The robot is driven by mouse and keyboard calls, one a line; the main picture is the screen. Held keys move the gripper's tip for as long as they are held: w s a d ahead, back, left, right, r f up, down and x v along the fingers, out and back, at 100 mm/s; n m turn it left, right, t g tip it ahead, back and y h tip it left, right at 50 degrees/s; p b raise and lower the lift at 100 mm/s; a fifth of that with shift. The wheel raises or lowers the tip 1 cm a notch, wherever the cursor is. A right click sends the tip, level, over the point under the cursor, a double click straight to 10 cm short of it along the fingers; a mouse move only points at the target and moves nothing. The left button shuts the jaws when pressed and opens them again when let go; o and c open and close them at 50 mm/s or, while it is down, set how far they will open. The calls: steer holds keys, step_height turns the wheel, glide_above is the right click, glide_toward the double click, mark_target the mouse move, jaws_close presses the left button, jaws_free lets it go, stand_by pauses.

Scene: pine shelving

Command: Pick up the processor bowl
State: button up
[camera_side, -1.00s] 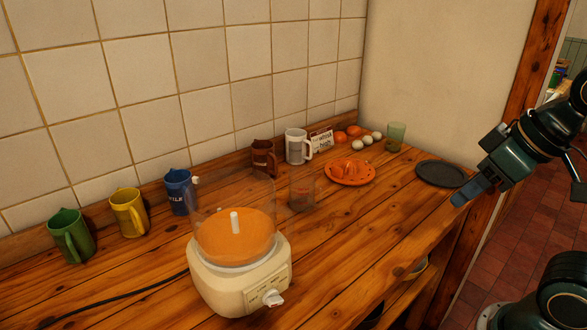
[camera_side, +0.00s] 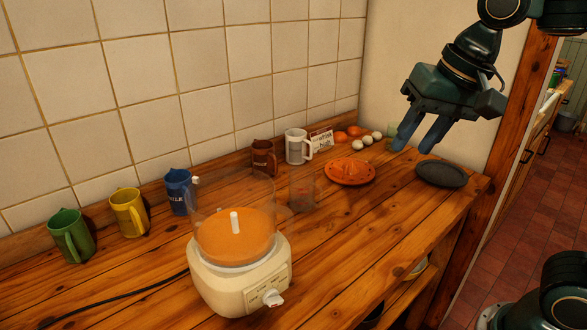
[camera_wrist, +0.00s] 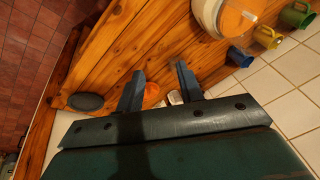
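The processor bowl (camera_side: 232,200) is a clear bowl with orange contents and a white central post. It sits on a cream processor base (camera_side: 240,286) at the front of the wooden counter. In the wrist view the orange contents of the bowl (camera_wrist: 234,22) show at the top right. My gripper (camera_side: 413,146) hangs above the right part of the counter, well away from the bowl. Its two blue fingers are apart with nothing between them. The fingers also show in the wrist view (camera_wrist: 160,84).
Green (camera_side: 71,236), yellow (camera_side: 129,212) and blue (camera_side: 180,191) mugs stand left along the wall. A brown jug (camera_side: 264,158), white mug (camera_side: 297,147) and clear glass (camera_side: 302,191) stand behind the processor. An orange plate (camera_side: 350,172) and dark plate (camera_side: 441,174) lie right.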

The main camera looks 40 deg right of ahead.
steer(key=w+a+r+m+g, duration=0.2)
steer(key=w+a+m, duration=0.6)
steer(key=w, duration=0.4)
steer(key=m+g, duration=0.2)
steer(key=m, duration=0.6)
glide_above(234, 214)
step_height(234, 214, down, 5)
steer(key=shift+f+h, duration=0.2)
steer(key=shift+h, duration=0.1)
steer(key=shift+f, duration=4.3)
steer(key=shift+f, duration=0.15)
steer(key=shift+f, duration=2.45)
steer(key=shift+c, duration=0.5)
